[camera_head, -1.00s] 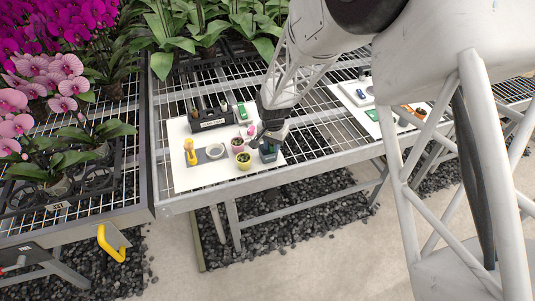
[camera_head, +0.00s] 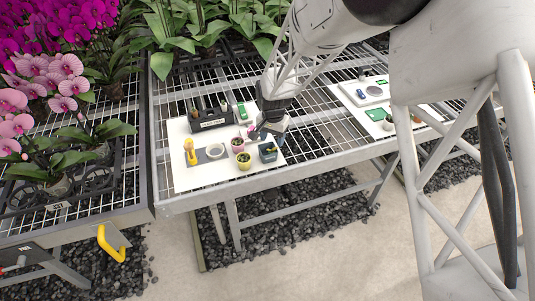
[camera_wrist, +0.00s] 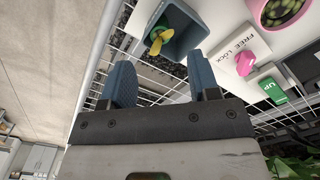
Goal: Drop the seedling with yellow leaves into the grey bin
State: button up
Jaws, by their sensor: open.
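The grey bin (camera_head: 268,156) is a small, square, dark blue-grey container near the front right corner of the white board. In the wrist view the grey bin (camera_wrist: 183,20) is at the top. The seedling with yellow leaves (camera_wrist: 159,38) lies inside it, against the left wall; its lower part is hard to make out. It is a small yellow-green patch in the head view (camera_head: 271,150). My gripper (camera_head: 268,138) is above and just behind the bin. In the wrist view my gripper (camera_wrist: 166,82) has its two blue fingers apart with nothing between them.
A pink knob (camera_wrist: 246,63) labelled "FREE LOCK" and a green "UP" switch (camera_wrist: 270,90) are beside the bin.

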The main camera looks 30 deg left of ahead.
notch_tip(320, 180, up, 4)
jog(key=shift+r, duration=0.1)
dwell(1.0)
jog(key=s+d+r, duration=0.2)
jog(key=d+r, duration=0.4)
jog(key=d, duration=0.4)
jog(key=s+d+r+t, duration=0.1)
jog(key=s+d+r, duration=0.2)
jog(key=d+r, duration=0.55)
jog(key=s+d+r, duration=0.2)
jog(key=d+r, duration=0.3)
jog(key=d, duration=0.6)
jog(key=s+d+r, duration=0.2)
jog(key=s+d, duration=0.7)
jog(key=s, duration=0.2)
jog(key=s+d+r+t, duration=0.1)
jog(key=s+d, duration=0.9)
jog(key=s, duration=0.1)
jog(key=shift+s+d+r+t, duration=0.15)
jog(key=shift+r+t, duration=0.15)
jog(key=shift+r, duration=0.05)
